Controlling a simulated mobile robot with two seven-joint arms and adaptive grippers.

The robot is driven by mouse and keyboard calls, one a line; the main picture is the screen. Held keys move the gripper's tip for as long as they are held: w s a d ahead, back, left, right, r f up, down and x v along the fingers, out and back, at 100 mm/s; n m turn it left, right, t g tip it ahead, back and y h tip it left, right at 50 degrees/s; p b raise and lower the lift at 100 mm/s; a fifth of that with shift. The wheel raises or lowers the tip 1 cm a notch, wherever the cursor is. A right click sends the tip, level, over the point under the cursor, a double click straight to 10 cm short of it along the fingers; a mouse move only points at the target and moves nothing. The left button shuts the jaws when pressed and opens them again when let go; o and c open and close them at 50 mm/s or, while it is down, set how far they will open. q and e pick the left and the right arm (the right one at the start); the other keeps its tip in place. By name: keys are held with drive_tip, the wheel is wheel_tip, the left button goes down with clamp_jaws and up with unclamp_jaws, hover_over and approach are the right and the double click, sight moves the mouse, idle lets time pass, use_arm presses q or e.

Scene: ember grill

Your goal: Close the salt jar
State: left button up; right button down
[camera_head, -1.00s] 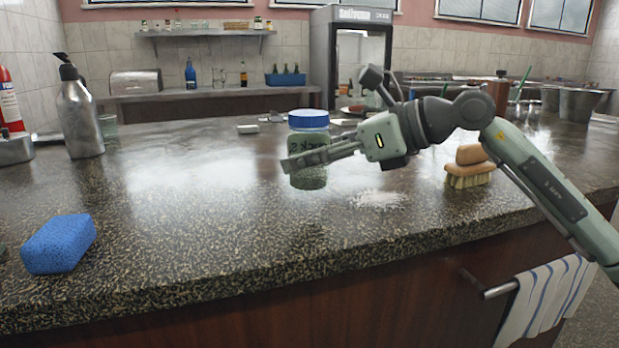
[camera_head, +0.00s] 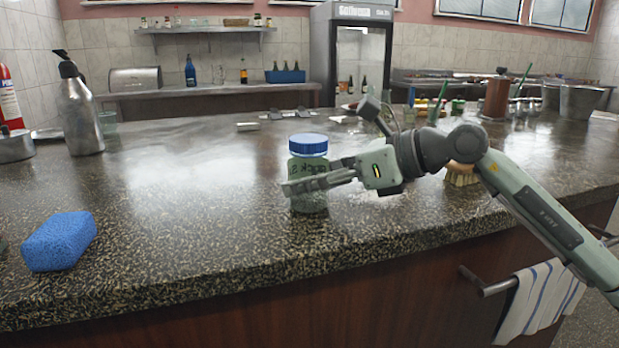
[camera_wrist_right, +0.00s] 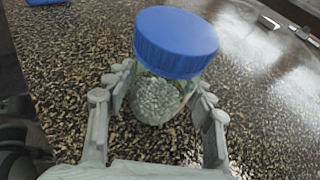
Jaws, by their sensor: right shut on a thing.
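The salt jar (camera_head: 307,168) is a clear greenish jar with a blue lid (camera_head: 308,145) on top. It stands upright on the counter near its front edge. My right gripper (camera_head: 318,183) comes in from the right and is shut around the jar's body, below the lid. In the right wrist view, the fingers (camera_wrist_right: 160,95) lie on both sides of the jar (camera_wrist_right: 158,98), under the blue lid (camera_wrist_right: 176,45). The lid sits over the jar's mouth; I cannot tell how tight it is. My left gripper is not in view.
A blue sponge (camera_head: 58,241) lies at the front left. A metal pump bottle (camera_head: 80,115) stands at the back left. A brush (camera_head: 461,176) is partly hidden behind my right arm. The counter (camera_head: 190,220) left of the jar is clear.

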drive_tip(key=c, duration=0.6)
unclamp_jaws()
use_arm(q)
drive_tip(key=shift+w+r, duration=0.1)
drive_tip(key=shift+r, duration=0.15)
use_arm(e)
drive_tip(key=shift+r, duration=0.1)
drive_tip(key=shift+r+p, duration=0.15)
drive_tip(key=shift+p, duration=0.15)
drive_tip(key=shift+s+d, duration=0.15)
drive_tip(key=shift+d, duration=0.35)
drive_tip(key=b+v, duration=0.2)
drive_tip(key=v, duration=0.9)
drive_tip(key=shift+s+a, duration=0.1)
drive_tip(key=shift+s, duration=0.05)
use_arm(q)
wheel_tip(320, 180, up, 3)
